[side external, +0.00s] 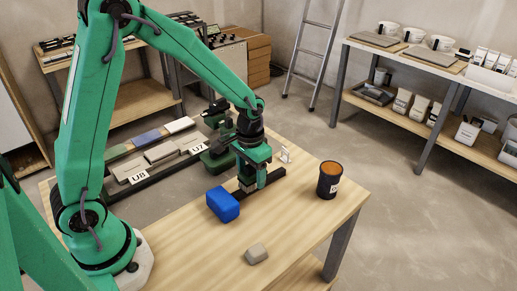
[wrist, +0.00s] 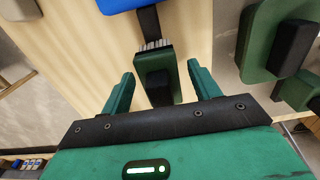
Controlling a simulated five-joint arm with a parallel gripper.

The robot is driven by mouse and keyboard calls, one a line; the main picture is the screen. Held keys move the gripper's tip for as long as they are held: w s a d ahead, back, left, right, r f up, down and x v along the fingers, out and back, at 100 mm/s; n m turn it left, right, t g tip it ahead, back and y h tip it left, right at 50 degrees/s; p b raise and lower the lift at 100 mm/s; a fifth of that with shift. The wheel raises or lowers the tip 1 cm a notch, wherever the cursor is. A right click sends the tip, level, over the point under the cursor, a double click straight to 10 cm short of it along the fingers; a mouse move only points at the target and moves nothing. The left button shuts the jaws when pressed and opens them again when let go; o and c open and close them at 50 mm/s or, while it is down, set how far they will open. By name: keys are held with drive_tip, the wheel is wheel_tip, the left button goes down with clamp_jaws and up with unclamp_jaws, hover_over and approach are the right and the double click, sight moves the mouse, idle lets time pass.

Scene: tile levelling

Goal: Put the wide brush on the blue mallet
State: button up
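The blue mallet (side external: 222,204) lies on the wooden table in the side view, left of my gripper (side external: 256,182). Its blue head also shows at the top edge of the wrist view (wrist: 122,4), with a dark handle (wrist: 149,22) running from it towards the brush. The wide brush (wrist: 157,75), dark green with pale bristles (wrist: 155,46), is between my fingers and overlaps the handle's line. Whether it rests on the handle is hard to tell. In the wrist view my gripper (wrist: 162,70) has its fingers apart, with a visible gap beside the brush on the right.
A dark jar with an orange top (side external: 329,180) stands right of my gripper. A grey block (side external: 256,253) lies near the front edge. A tile board with a U8 label (side external: 138,177) and green machine parts (side external: 217,155) are at the left and back.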

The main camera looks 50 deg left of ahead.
sight(249, 166)
drive_tip(key=shift+r, duration=0.15)
wheel_tip(249, 166, up, 11)
drive_tip(key=shift+r, duration=0.55)
idle(0.3)
idle(0.4)
drive_tip(key=s+a+r+t, duration=0.1)
drive_tip(key=s+r+t, duration=0.1)
drive_tip(key=s, duration=0.6)
drive_tip(key=s+a+r+t, duration=0.1)
drive_tip(key=s+r+t, duration=0.2)
drive_tip(key=s+r, duration=0.2)
drive_tip(key=s, duration=0.3)
drive_tip(key=shift+s+t, duration=0.3)
